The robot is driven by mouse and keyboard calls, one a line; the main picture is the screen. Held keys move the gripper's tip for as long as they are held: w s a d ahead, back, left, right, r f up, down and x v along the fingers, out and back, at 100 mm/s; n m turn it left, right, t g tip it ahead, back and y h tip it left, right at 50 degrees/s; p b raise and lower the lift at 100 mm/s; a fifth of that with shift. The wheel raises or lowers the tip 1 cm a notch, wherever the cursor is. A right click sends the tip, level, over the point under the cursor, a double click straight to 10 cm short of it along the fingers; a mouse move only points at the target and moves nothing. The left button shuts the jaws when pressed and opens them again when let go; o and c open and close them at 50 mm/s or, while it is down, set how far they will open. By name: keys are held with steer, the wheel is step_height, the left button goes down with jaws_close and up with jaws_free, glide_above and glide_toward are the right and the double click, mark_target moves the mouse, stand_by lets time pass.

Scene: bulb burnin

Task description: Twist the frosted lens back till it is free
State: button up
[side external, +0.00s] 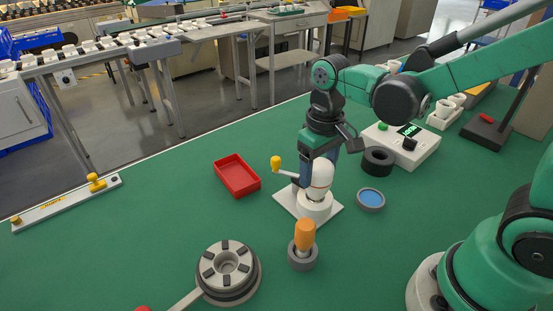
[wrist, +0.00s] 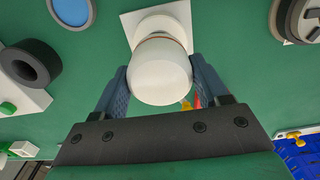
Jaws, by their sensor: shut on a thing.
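The frosted lens (side external: 321,174) is a white dome on a round white base (side external: 315,206), which stands on a square white plate (side external: 288,204) on the green table. In the wrist view the lens (wrist: 160,74) sits between my two blue fingers, and a thin orange-brown ring shows where it meets the base. My gripper (side external: 318,172) comes down from above and is shut on the lens. In the wrist view my gripper (wrist: 158,88) has one finger on each side of the lens. Whether the threads are engaged is hidden.
A red tray (side external: 237,175), an orange-handled tool in a grey holder (side external: 303,257), a blue-centred dish (side external: 370,199) and a black ring (side external: 377,160) stand close around.

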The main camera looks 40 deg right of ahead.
mark_target(333, 168)
steer(key=n, duration=0.3)
steer(key=o, duration=1.2)
steer(key=shift+o, duration=0.2)
steer(key=shift+r, duration=2.8)
steer(key=t, duration=0.1)
steer(key=s+m+t, duration=0.1)
steer(key=shift+s+d+r+t, duration=0.1)
steer(key=shift+d+r+t, duration=0.1)
steer(key=shift+d+t, duration=0.2)
steer(key=t, duration=0.1)
steer(key=m+t, duration=0.1)
steer(key=t, duration=0.2)
steer(key=shift+s+d+m, duration=0.35)
steer(key=shift+m, duration=0.05)
